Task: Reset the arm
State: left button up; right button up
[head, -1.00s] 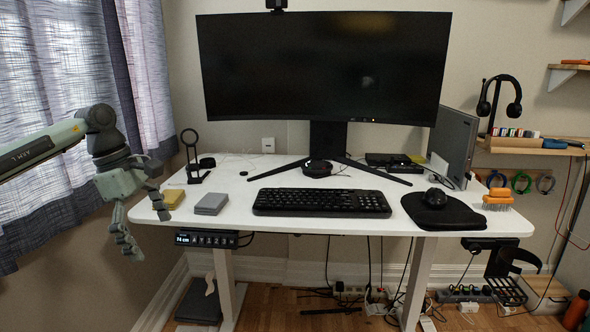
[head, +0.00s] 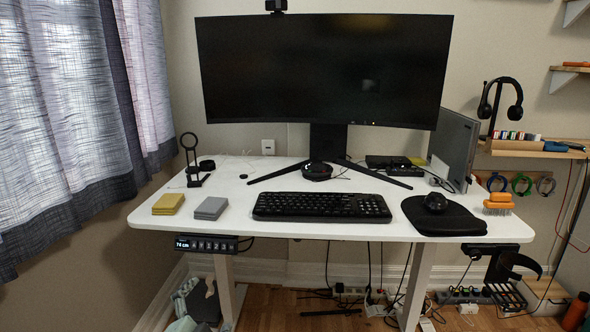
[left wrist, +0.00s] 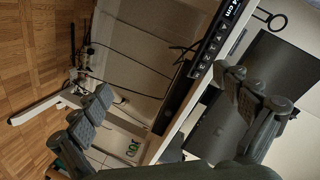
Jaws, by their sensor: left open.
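My left gripper (head: 190,294) shows small at the lower left of the head view, low beside the left desk leg and below the tabletop. In the left wrist view its two fingers (left wrist: 165,84) are spread wide apart, with nothing held between them. The white standing desk (head: 300,228) stands in front of me, and its edge also runs diagonally through the left wrist view (left wrist: 185,112). The control panel (head: 206,243) with a lit display hangs under the desk's front left edge; it also shows in the left wrist view (left wrist: 212,42). My right gripper is not in view.
On the desk are a yellow block (head: 168,204), a grey block (head: 210,208), a keyboard (head: 320,206), a mouse (head: 435,200) on a black pad, an orange brush (head: 498,203) and a monitor (head: 322,70). Cables hang below.

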pick_arm(q)
jog(key=s+a+f+n+g+y, duration=0.1)
jog(key=s+a+f+n+g, duration=0.2)
jog(key=s+f, duration=0.4)
jog(key=s+a+f+n+g+y, duration=0.2)
jog(key=s+a+f+n+g, duration=0.15)
jog(key=s+f, duration=0.35)
jog(key=s+a+f+n+g, duration=0.1)
jog(key=s+f+n+g, duration=0.1)
jog(key=s, duration=0.6)
jog(key=s+f+n+g, duration=0.2)
jog(key=s+f, duration=0.3)
jog(key=s, duration=0.3)
jog(key=shift+a+f+g+h, duration=0.3)
jog(key=shift+a+g+h, duration=0.1)
jog(key=shift+g, duration=0.45)
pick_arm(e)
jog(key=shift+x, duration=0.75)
pick_arm(q)
jog(key=shift+s, duration=0.1)
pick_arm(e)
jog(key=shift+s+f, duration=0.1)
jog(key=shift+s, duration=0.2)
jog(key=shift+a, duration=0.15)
